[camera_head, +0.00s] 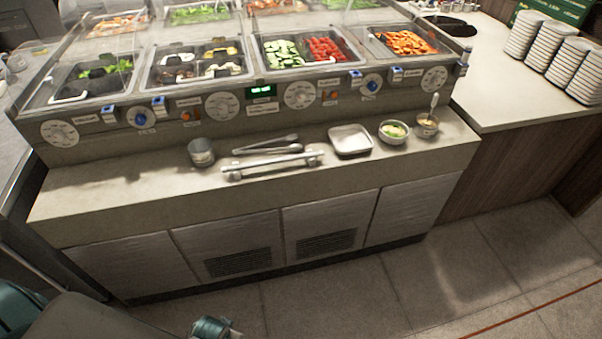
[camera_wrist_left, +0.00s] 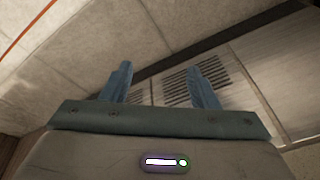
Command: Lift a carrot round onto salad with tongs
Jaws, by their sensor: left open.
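Orange carrot rounds (camera_head: 405,42) fill a pan at the right end of the counter's well row in the head view. Metal tongs (camera_head: 265,140) lie on the front ledge, left of centre. My right gripper is not clearly seen in any view.
A square metal tray (camera_head: 350,139) lies beside the salad bowl. A small cup with a spoon (camera_head: 427,126) stands right of it, and a metal tin (camera_head: 201,152) stands left of the tongs. Plate stacks (camera_head: 527,38) stand far right. A clear guard covers part of the wells.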

